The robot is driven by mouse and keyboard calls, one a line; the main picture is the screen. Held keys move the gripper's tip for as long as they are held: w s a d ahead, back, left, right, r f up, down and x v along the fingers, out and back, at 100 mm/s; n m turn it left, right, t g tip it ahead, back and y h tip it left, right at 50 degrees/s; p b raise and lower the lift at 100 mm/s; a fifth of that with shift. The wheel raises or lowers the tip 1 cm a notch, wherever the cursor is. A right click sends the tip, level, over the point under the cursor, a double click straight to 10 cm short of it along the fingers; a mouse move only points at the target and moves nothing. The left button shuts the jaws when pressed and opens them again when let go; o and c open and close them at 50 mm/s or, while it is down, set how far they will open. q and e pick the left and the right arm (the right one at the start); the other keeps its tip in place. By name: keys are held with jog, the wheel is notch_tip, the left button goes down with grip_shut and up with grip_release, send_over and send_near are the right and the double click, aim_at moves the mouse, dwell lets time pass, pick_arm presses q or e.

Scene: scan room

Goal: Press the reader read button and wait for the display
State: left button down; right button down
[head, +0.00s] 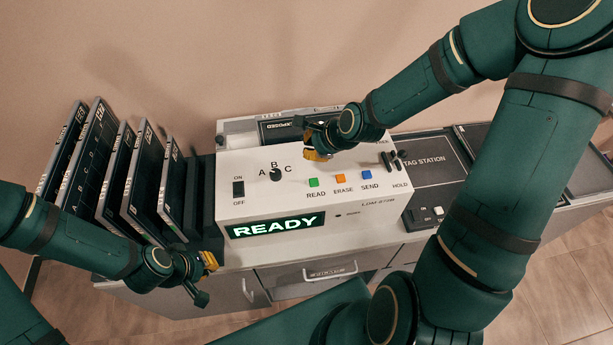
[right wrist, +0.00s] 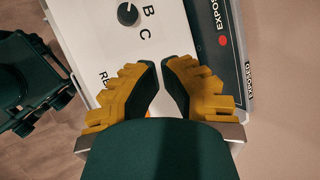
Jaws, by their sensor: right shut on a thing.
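The reader (head: 240,205) is a white box with a sloped top on the bench. Its green READ button (head: 313,182) sits left of the orange ERASE and blue SEND buttons. Its lit display (head: 275,225) shows READY. My right gripper (head: 314,155) is above the reader's top, behind the READ button in the head view and apart from it. In the right wrist view its yellow fingers (right wrist: 158,78) are close together over the white top; what they hold cannot be made out. My left gripper (head: 211,262) is low at the bench's left front; its jaw opening is unclear.
Several dark upright plates (head: 118,170) stand in a rack left of the reader. An ON/OFF switch (head: 238,188) and an A-B-C knob (head: 275,174) are on the reader. The tag station (head: 423,165) is at right. A plate marked EXPOSED (head: 280,127) lies behind.

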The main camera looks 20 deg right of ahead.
aim_at(314, 182)
jog(key=shift+d, duration=0.1)
dwell(0.3)
notch_tip(314, 182, down, 9)
jog(key=b, duration=0.5)
jog(key=shift+r+b, duration=0.1)
jog(key=shift+b, duration=0.3)
dwell(1.1)
jog(key=shift+f+b, duration=0.3)
jog(key=shift+f, duration=0.1)
jog(key=shift+f+b, duration=0.4)
jog(key=shift+f, duration=0.1)
dwell(0.6)
jog(key=shift+r, duration=0.15)
jog(key=shift+r+p, duration=0.75)
jog(key=shift+r, duration=0.05)
